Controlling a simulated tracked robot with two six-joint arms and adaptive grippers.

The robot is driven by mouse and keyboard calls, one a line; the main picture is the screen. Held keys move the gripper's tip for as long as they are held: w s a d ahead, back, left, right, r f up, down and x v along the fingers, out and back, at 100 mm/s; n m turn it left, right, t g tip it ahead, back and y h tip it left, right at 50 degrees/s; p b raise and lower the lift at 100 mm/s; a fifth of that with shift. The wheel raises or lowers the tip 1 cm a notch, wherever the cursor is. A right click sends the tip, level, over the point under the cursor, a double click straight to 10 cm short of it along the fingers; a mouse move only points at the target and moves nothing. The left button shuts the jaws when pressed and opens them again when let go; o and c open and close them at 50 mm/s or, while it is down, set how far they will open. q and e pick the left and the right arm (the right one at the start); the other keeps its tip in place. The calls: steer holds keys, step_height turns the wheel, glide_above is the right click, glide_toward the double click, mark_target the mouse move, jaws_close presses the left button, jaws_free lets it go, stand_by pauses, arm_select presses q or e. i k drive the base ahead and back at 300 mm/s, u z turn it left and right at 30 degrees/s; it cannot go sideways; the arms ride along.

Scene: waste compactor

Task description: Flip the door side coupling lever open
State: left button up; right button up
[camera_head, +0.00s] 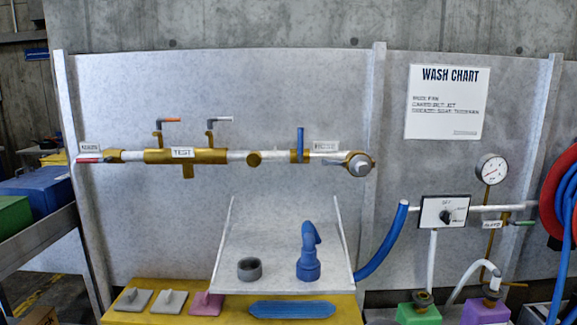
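A brass coupling body (158,156) with a "TEST" label sits on the white horizontal pipe on the wall panel. Two bent levers stand up from it: one with an orange tip (171,120) on the left, one with a grey tip (220,120) on the right. Both rise from the body and bend to the right at the top. A blue lever (300,143) stands upright on a brass fitting farther right. A red handle (88,160) lies along the pipe's left end. No label shows which lever is the door side one. Neither of my grippers is in view.
A grey tray (283,213) below the pipe holds a blue nozzle (308,262) and a dark ring (249,269). A yellow bench (135,284) carries small grey and pink pads and a blue strip. A switch box (444,212), gauge (491,169) and red hose reel (562,190) are right.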

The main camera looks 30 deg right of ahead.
mark_target(323, 161)
steer(key=u, duration=0.15)
steer(key=k, duration=1.2)
steer(key=z, duration=0.6)
steer(key=i, duration=1)
steer(key=u, duration=0.1)
